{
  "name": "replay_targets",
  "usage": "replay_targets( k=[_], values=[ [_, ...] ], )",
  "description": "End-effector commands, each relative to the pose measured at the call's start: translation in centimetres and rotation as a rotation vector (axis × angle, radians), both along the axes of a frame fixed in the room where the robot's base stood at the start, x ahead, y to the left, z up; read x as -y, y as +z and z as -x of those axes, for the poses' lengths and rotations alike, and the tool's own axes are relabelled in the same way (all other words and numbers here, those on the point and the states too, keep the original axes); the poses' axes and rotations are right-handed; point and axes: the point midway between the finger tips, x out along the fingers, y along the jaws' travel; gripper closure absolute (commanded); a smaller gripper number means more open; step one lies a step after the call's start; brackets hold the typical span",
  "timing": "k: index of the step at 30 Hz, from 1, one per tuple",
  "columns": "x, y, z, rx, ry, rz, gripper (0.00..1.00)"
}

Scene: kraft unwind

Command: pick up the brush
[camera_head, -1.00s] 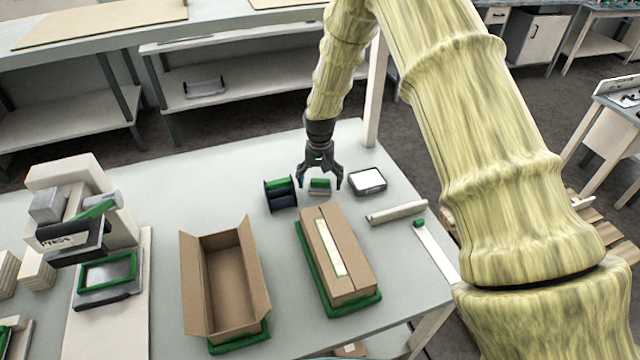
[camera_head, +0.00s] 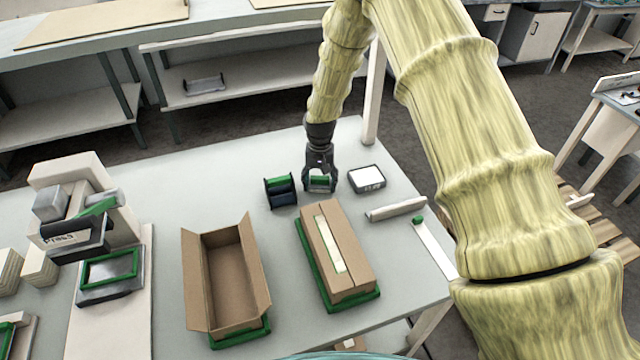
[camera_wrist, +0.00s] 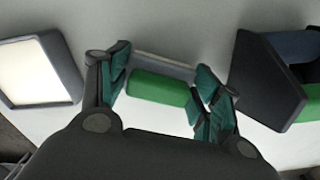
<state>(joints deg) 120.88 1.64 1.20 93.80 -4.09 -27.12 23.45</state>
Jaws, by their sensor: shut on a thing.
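The brush (camera_head: 320,181) has a green upper part and a grey lower part. It stands at the back of the table, between a dark holder and a white-topped box. My gripper (camera_head: 320,187) points down at it with a finger on each side, shut on it. In the wrist view the brush's green part (camera_wrist: 158,88) lies between the two fingers of my gripper (camera_wrist: 163,92), with a grey strip behind it. The brush appears to be at table level; I cannot tell whether it is clear of the surface.
A dark holder with a green part (camera_head: 280,191) stands close on the left. A white-topped box (camera_head: 367,179) stands close on the right. In front are a closed carton (camera_head: 353,254), an open carton (camera_head: 190,285) and a pale roll (camera_head: 396,209). A press (camera_head: 75,237) stands at left.

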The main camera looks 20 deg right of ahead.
Motion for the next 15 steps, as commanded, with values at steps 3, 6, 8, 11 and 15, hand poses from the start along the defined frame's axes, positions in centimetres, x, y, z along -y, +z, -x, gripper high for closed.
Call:
replay_targets(
  k=[3,6,8,11,15],
  values=[
    [0.0,0.0,0.0,0.000,0.000,0.000,0.65],
    [0.0,0.4,0.0,0.001,0.000,0.000,0.65],
    [0.0,0.8,0.0,0.001,0.000,0.000,0.65],
    [0.0,1.8,0.0,0.002,0.001,0.001,0.65],
    [0.0,3.8,-0.1,0.003,0.001,0.000,0.65]
  ],
)
